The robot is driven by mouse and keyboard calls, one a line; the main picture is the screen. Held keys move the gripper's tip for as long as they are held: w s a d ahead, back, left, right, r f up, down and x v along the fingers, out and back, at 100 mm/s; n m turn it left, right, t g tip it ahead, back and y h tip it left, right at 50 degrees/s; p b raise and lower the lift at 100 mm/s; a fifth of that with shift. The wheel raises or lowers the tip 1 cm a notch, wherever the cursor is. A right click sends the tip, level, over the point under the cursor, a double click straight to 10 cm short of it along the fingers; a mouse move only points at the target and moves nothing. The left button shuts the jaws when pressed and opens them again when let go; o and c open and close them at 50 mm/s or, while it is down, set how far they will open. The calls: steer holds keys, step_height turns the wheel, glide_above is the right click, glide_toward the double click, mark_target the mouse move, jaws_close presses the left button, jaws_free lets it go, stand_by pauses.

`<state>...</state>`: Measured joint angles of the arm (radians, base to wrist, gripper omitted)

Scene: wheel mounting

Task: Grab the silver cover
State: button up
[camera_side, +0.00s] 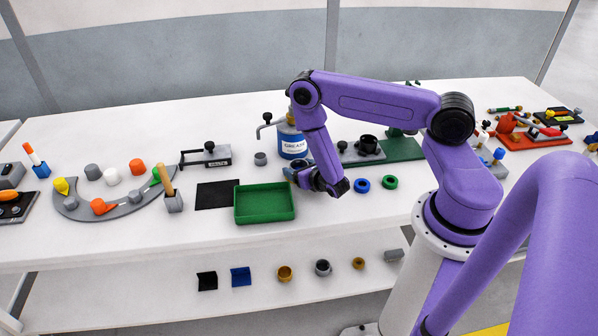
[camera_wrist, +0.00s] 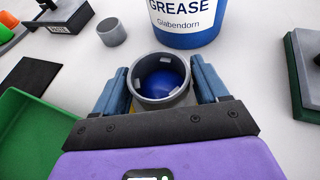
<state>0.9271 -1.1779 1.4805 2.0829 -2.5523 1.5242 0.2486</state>
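The silver cover (camera_wrist: 136,84) is a round grey open ring with small notches inside its rim. In the wrist view it stands between the two blue-grey fingers of my gripper (camera_wrist: 162,85). The fingers lie along its left and right sides with no clear gap showing. A blue rounded surface (camera_wrist: 164,82) shows inside the ring. In the side view my gripper (camera_side: 300,178) is low over the table, in front of the grease can, and the cover there is hidden by the gripper.
The grease can (camera_side: 292,141) stands just behind my gripper. A small grey cylinder (camera_side: 260,159) is left of the can. A green tray (camera_side: 265,203) lies close in front and to the left. Blue (camera_side: 362,185) and green rings (camera_side: 390,182) lie to the right.

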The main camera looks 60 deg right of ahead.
steer(key=c, duration=0.8)
steer(key=shift+r, duration=0.15)
